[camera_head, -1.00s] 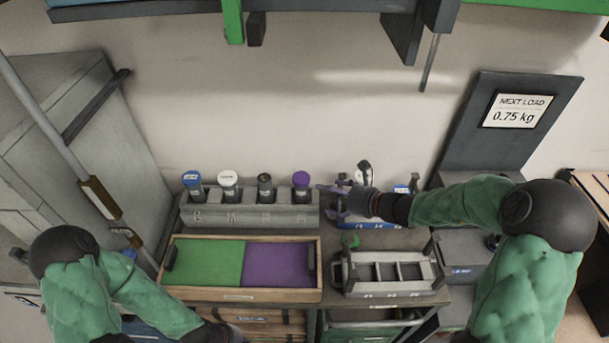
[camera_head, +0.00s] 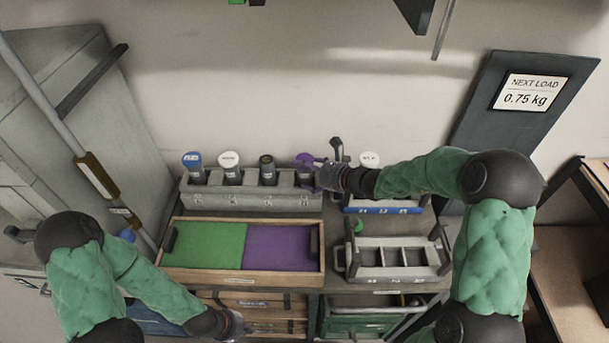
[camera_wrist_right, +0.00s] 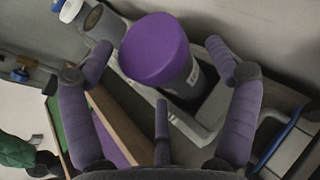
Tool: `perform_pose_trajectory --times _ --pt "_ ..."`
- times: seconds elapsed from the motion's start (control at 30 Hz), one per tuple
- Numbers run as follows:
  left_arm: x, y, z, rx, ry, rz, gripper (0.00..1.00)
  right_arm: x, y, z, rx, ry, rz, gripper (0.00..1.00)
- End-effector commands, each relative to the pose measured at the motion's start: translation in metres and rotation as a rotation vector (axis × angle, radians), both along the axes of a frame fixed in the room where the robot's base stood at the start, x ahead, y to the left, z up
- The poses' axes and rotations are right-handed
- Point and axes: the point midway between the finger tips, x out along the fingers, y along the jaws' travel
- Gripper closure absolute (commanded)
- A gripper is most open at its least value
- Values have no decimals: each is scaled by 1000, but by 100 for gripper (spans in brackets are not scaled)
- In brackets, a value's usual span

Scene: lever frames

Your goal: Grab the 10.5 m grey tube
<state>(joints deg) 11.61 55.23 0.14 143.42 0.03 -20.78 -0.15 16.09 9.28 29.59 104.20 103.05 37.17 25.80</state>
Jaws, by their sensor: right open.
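A long grey rack (camera_head: 250,197) holds a row of upright tubes. The grey tube with a dark cap (camera_head: 267,170) stands third from the left, between a white-capped tube (camera_head: 230,168) and a purple-capped tube (camera_head: 304,166). Its label is too small to read. My right gripper (camera_head: 318,175) is beside the purple-capped tube. In the right wrist view its open fingers (camera_wrist_right: 160,50) are spread on both sides of the purple cap (camera_wrist_right: 155,48), and a grey tube top (camera_wrist_right: 106,22) shows beyond the left finger. My left gripper (camera_head: 236,325) is low at the front, its jaws unclear.
A wooden tray (camera_head: 240,281) with green and purple halves lies before the rack. A blue-fronted rack (camera_head: 385,208) with a white-capped tube (camera_head: 369,160) stands to the right, behind a grey slotted holder (camera_head: 395,270). A sign (camera_head: 530,92) reads "NEXT LOAD 0.75 kg".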

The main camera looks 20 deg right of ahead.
Motion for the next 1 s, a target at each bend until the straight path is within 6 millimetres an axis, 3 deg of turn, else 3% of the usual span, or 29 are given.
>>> perform_pose_trajectory --times 0.27,0.5,0.83,1.0 --pt "0 0 -1 0 0 0 100 4 3 0 0 -1 -1 15" --pt "0 0 -1 0 0 0 100 3 3 -1 0 0 0 82" --pt "0 0 0 0 0 0 100 3 2 1 0 -2 -1 82" --pt "0 0 6 0 0 0 100 4 2 13 -1 -3 1 82"
